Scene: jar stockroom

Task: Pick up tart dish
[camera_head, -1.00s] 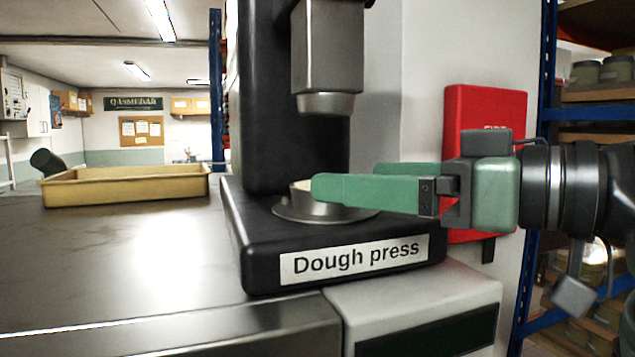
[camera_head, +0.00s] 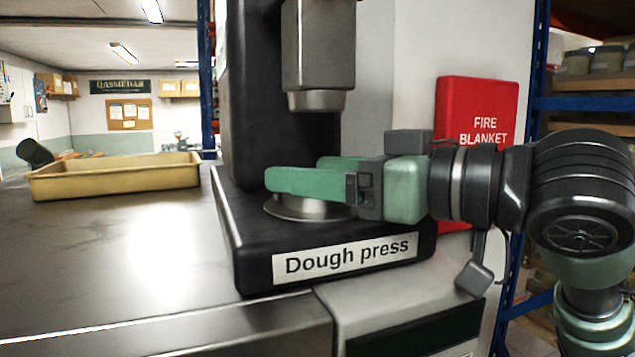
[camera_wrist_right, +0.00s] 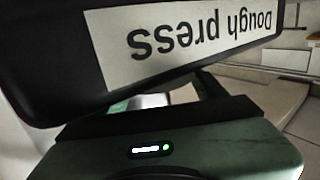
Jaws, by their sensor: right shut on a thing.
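The small metal tart dish (camera_head: 313,206) is at the round plate (camera_head: 283,212) of the black dough press (camera_head: 262,262), under the press head. Only a strip of its side shows below my fingers; the rest is hidden. My right gripper (camera_head: 296,173) reaches in level from the right, its green fingers shut on the dish. I cannot tell whether the dish still touches the plate. In the right wrist view, the gripper body and the press's label show, but the dish is not clear. My left gripper is not in view.
The press's metal head (camera_head: 317,100) hangs just above my fingers. A yellow tray (camera_head: 115,184) stands on the steel counter (camera_head: 110,260) at left, with bare counter between. A red fire blanket box (camera_head: 477,105) is on the wall behind my right arm, beside blue shelving (camera_head: 528,170).

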